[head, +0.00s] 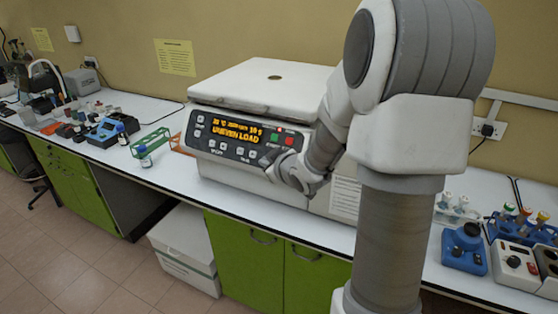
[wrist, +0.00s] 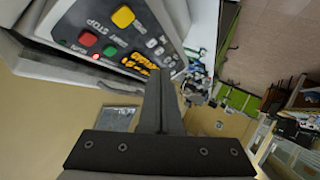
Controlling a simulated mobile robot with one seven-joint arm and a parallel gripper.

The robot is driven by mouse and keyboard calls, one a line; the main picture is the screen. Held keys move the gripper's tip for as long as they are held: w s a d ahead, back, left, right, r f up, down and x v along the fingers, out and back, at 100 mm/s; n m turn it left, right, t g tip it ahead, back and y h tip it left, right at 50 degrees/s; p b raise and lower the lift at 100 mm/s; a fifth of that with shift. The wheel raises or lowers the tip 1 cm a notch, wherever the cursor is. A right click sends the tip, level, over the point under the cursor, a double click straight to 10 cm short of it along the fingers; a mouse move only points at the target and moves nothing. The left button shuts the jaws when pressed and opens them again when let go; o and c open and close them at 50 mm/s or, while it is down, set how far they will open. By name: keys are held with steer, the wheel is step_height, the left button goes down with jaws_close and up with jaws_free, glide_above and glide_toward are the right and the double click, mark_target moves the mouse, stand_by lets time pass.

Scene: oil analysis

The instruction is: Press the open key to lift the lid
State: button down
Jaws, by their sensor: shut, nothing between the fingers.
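A white centrifuge (head: 225,172) stands on the bench with its lid (head: 262,84) down. Its dark control panel (head: 215,137) has an orange lit display (head: 236,130) whose lower line seems to read "UNEVEN LOAD". A green key (head: 274,138) and a red key (head: 290,141) sit right of the display. The wrist view shows the red key (wrist: 88,39), the green key (wrist: 110,50) and a yellow key (wrist: 123,16) whose label I cannot read. My gripper (wrist: 160,75) is shut and empty, in front of the panel's lower right, where my arm hides part of the panel.
Blue bottles, a green rack (head: 152,139) and other lab gear stand on the bench to the left. A blue device (head: 464,248) and tube racks stand to the right. Green cabinets (head: 245,250) lie below the bench edge.

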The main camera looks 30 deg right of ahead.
steer(key=w+d+f+b, duration=0.1)
steer(key=w+d+f, duration=0.3)
steer(key=d, duration=0.1)
steer(key=shift+w+d+f, duration=0.2)
steer(key=shift+d+f, duration=0.1)
steer(key=shift+d, duration=0.1)
steer(key=shift+f, duration=0.1)
stand_by(1.9)
steer(key=shift+w+d+f, duration=0.15)
steer(key=shift+w+d, duration=0.05)
steer(key=shift+d, duration=0.05)
steer(key=shift+w+d+f, duration=0.15)
steer(key=shift+w+d, duration=0.05)
steer(key=shift+d, duration=0.05)
stand_by(0.8)
steer(key=shift+a, duration=0.1)
steer(key=shift+s+a+r, duration=0.4)
steer(key=shift+a, duration=0.05)
stand_by(0.3)
steer(key=shift+s+a+r, duration=0.65)
steer(key=shift+a+r, duration=0.05)
steer(key=shift+a, duration=0.15)
steer(key=shift+s+a+r, duration=0.65)
steer(key=shift+a, duration=0.15)
